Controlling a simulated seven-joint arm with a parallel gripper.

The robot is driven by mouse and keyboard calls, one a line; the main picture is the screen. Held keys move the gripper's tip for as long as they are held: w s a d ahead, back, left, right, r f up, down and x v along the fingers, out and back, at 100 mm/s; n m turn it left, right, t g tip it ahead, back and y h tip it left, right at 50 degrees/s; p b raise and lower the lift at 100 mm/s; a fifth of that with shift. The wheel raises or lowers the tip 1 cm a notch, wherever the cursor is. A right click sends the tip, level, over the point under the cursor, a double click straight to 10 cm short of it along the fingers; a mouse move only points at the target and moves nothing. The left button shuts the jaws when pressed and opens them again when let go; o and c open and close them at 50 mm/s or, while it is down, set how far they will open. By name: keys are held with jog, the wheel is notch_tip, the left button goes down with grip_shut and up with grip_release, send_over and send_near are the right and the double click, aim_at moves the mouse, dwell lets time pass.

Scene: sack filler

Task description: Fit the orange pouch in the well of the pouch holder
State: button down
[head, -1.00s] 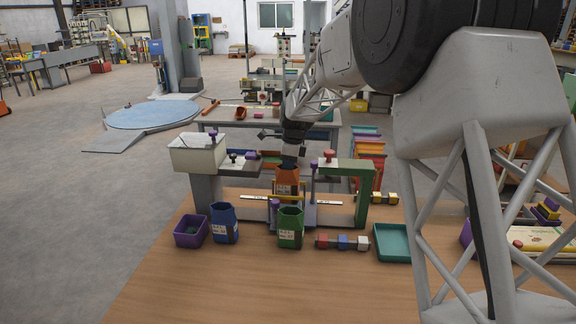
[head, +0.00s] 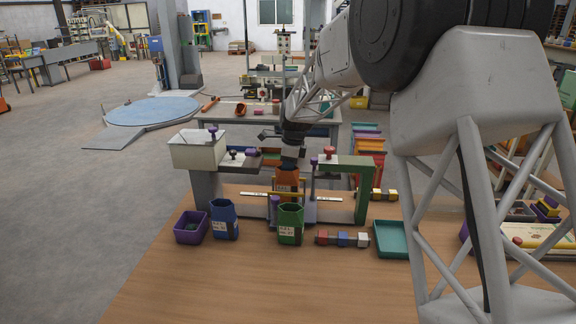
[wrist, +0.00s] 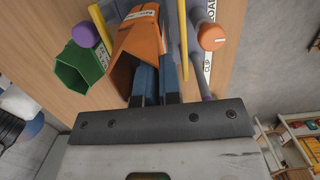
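The orange pouch (head: 287,182) is upright between the posts of the pouch holder (head: 335,212), behind its yellow bar (head: 288,181). In the wrist view the open-topped orange pouch (wrist: 152,40) lies beneath my gripper (wrist: 158,78). The two blue fingers are close together at the pouch's rim, seemingly with its wall between them. My gripper (head: 290,158) also shows above the pouch in the head view. The well and the pouch's bottom are hidden, so I cannot tell how deep it sits.
A green pouch (head: 290,226) stands in front of the holder, with a blue pouch (head: 223,222) and purple bin (head: 191,228) to the left. Small blocks (head: 342,239) and a teal tray (head: 391,240) lie right. The front table is clear.

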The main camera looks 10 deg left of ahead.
jog(key=shift+f, duration=1.7)
jog(key=c, duration=1.2)
grip_release()
jog(key=shift+r, duration=0.1)
jog(key=shift+d+r, duration=0.2)
jog(key=shift+r, duration=1.05)
jog(key=shift+d+r, duration=0.2)
jog(key=shift+r, duration=1.05)
jog(key=shift+d+r, duration=0.2)
jog(key=shift+r, duration=1.05)
